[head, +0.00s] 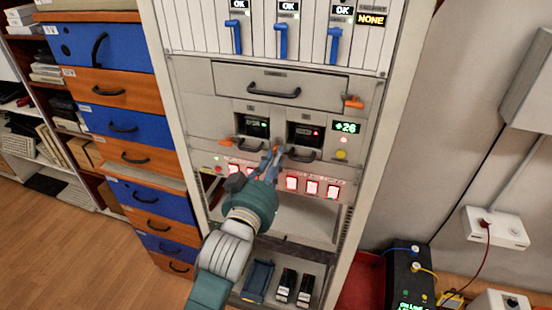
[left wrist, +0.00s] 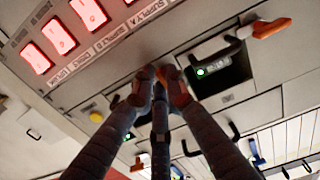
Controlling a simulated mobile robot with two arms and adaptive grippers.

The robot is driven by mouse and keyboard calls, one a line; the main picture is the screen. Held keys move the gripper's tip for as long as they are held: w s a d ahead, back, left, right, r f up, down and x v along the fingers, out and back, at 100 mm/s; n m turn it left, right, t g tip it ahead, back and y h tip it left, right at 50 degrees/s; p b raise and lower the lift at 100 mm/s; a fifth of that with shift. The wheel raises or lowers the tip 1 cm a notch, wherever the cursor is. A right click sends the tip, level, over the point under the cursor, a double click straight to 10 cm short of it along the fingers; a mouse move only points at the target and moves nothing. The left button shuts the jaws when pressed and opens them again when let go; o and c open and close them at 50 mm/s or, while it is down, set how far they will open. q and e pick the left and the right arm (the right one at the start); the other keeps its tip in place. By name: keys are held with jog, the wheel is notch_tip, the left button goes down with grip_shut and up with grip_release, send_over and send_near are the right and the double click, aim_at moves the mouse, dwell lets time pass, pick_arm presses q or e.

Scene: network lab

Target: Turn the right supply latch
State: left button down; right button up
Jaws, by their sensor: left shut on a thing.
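The right supply (head: 305,132) is a grey module in the rack with a dark display, a small red light and a black handle (head: 302,155). Its orange latch (left wrist: 164,75) shows in the left wrist view between the fingertips of my left gripper (left wrist: 163,88). My left gripper (head: 275,154) is shut on this latch, at the lower left of the right supply. The fingers hide most of the latch, so its exact angle is unclear. My right gripper is in neither view.
The left supply (head: 254,125), with a green light, has its own orange latch (head: 227,142). A drawer (head: 280,83) with another orange latch (head: 353,102) is above. Red lit switches (head: 312,187) lie below. Blue and orange drawers (head: 122,125) stand left.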

pick_arm(q)
jog(key=shift+w+a+r, duration=0.1)
jog(key=shift+a+r, duration=0.1)
jog(key=shift+r, duration=0.55)
jog(key=c, duration=1.8)
grip_release()
jog(key=shift+c, duration=0.2)
jog(key=v, duration=1.2)
jog(key=shift+a+f, duration=0.15)
jog(key=shift+f, duration=0.2)
